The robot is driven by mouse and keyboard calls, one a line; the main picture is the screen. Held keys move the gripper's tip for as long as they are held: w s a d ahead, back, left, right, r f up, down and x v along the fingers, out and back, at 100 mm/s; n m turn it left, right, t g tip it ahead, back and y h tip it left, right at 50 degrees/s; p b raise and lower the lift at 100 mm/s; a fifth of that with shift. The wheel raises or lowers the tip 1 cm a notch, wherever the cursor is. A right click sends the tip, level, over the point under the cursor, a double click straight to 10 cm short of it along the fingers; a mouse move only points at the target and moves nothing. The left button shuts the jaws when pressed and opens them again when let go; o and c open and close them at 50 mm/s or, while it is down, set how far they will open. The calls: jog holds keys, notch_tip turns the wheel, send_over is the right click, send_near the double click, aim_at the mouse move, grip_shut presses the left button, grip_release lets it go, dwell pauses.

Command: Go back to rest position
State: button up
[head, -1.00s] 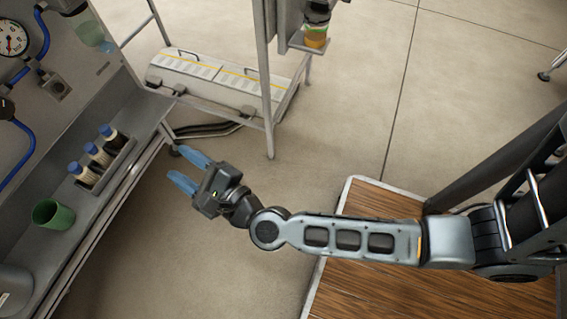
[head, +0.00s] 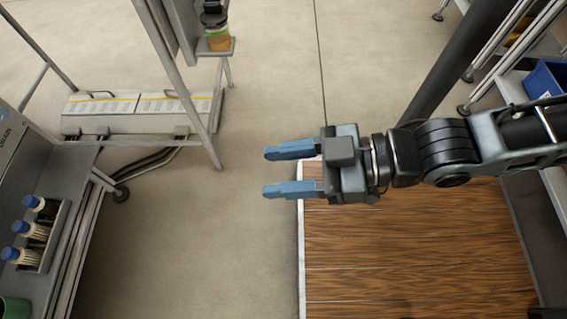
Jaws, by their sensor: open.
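My gripper (head: 278,171) is in the middle of the head view. Its two blue fingers point left and are spread apart, with nothing between them. It hangs over the left edge of a wooden-topped platform (head: 400,250), with its fingertips above the bare floor. My arm is folded back and runs off the right side of the view.
At the left, a grey bench (head: 60,165) holds a rack (head: 42,240) of blue-capped bottles and a green cup (head: 14,308). A metal stand (head: 180,85) and a white case (head: 140,115) stand behind. A blue bin (head: 545,82) sits at right. Floor between bench and platform is clear.

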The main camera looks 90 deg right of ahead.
notch_tip(320, 180, up, 26)
jog(key=p, duration=2.6)
jog(key=shift+r, duration=0.2)
